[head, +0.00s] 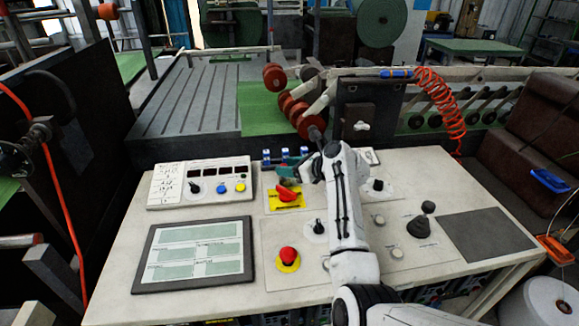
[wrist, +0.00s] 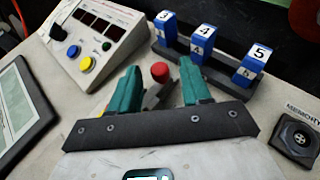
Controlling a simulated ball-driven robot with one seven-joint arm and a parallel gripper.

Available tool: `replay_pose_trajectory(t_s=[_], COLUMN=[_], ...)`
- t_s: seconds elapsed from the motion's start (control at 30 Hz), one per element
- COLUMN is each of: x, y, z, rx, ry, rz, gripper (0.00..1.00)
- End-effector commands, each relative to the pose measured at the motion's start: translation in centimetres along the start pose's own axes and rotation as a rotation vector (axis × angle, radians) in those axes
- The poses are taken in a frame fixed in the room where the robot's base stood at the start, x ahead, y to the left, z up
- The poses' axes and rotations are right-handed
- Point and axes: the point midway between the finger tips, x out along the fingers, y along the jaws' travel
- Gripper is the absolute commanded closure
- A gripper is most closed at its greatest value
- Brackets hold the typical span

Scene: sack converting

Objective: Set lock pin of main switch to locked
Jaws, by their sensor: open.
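The main switch (head: 289,194) is a red rotary handle on a yellow plate on the console. My gripper (head: 287,173) is just behind the switch handle in the head view, low over the console. In the wrist view my gripper (wrist: 160,66) is open, with its two green fingers apart. A red round knob (wrist: 160,72) with a grey part below it shows between the fingers, with gaps on both sides. It looks like the lock pin, but I cannot tell its position. The fingers and gripper body hide most of the switch in the wrist view.
Blue numbered counters (wrist: 203,43) stand close behind the gripper. A sloped button panel (head: 199,183) is to the left, with a screen (head: 195,255) in front of it. A red emergency button (head: 288,257) and a joystick (head: 423,219) also rise from the console.

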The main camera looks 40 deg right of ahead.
Motion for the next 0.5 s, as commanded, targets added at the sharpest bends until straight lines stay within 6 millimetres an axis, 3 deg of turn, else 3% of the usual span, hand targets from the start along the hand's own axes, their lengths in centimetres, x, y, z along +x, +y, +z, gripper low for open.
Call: replay_pose_trajectory(t_s=[0.2,0.5], x=[0.01,0.0], y=[0.0,0.01], z=[0.01,0.01], rx=[0.0,0.0], ry=[0.0,0.0], rz=[0.0,0.0], gripper=[0.52,0.81])
